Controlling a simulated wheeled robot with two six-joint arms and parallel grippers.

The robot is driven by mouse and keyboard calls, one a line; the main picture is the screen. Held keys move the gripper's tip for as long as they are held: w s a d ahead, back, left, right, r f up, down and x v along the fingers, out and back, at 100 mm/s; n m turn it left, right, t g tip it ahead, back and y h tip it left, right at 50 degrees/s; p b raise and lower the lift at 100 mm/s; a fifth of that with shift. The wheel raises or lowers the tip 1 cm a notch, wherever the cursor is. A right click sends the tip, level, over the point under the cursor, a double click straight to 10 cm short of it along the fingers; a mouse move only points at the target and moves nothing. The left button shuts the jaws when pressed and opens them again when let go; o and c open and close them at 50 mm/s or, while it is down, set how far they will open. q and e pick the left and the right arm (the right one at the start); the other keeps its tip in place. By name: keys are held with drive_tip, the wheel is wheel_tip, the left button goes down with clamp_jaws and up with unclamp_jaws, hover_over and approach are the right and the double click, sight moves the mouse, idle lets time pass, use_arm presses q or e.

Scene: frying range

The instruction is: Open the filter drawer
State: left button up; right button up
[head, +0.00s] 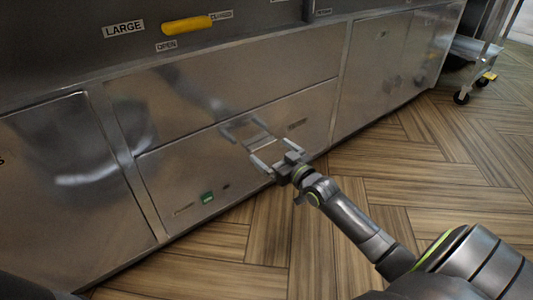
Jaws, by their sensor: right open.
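The likely filter drawer is the low, wide steel panel (170,165) at the bottom of the range front, below a similar upper panel. It looks shut, flush with its frame. My right gripper (267,149) is in front of its right half, fingers apart and pointing at the steel. Pale bars between and beyond the fingertips may be a handle or the gripper's reflection; I cannot tell which. I cannot tell whether the fingers touch anything. My left gripper is not in view.
A yellow handle (187,24) sits above, between "LARGE", "OPEN" and "CLOSED" labels. A green label (207,197) is low on the panel. Steel doors (385,65) are to the right. A wheeled cart (475,55) stands far right. The wooden floor (430,160) in front is clear.

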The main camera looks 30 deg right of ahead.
sight(265, 146)
drive_tip(key=shift+w+a+b, duration=0.15)
drive_tip(key=shift+w+b, duration=0.5)
drive_tip(key=shift+w, duration=1.05)
drive_tip(key=shift+c, duration=0.3)
drive_tip(key=c, duration=1)
